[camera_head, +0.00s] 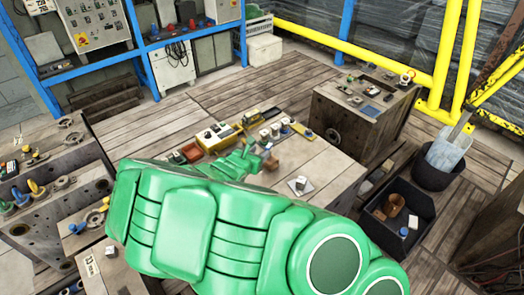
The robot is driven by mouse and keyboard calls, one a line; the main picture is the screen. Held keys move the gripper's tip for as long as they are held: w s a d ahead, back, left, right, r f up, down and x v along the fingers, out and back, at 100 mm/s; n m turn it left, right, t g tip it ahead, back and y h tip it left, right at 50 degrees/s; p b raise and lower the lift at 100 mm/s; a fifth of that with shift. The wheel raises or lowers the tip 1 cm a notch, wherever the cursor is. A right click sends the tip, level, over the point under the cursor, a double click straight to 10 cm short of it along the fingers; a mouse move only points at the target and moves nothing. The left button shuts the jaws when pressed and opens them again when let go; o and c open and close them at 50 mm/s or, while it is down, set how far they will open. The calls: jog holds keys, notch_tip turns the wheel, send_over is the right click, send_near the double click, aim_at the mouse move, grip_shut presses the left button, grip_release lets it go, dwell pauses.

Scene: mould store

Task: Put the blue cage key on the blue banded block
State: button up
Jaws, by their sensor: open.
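My green arm fills the foreground and reaches over the wooden worktable (325,170). My gripper (266,155) is small in the view, low over the middle of the table, with its fingers partly hidden. It is open, and a small brown block (271,164) shows close beside it; I cannot tell if they touch. Several small pieces stand behind it, among them a pale one with a blue part (285,126), which may be the blue banded block. The blue cage key cannot be made out for sure. A white block (300,184) sits on the table to the right.
A red tray (190,152), a yellow device (217,135) and a yellow strip (302,130) line the table's back. A wooden crate (345,115) with small parts stands behind right. A dark bin (425,205) is at right. Bare tabletop lies around the white block.

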jog(key=shift+v, duration=1.45)
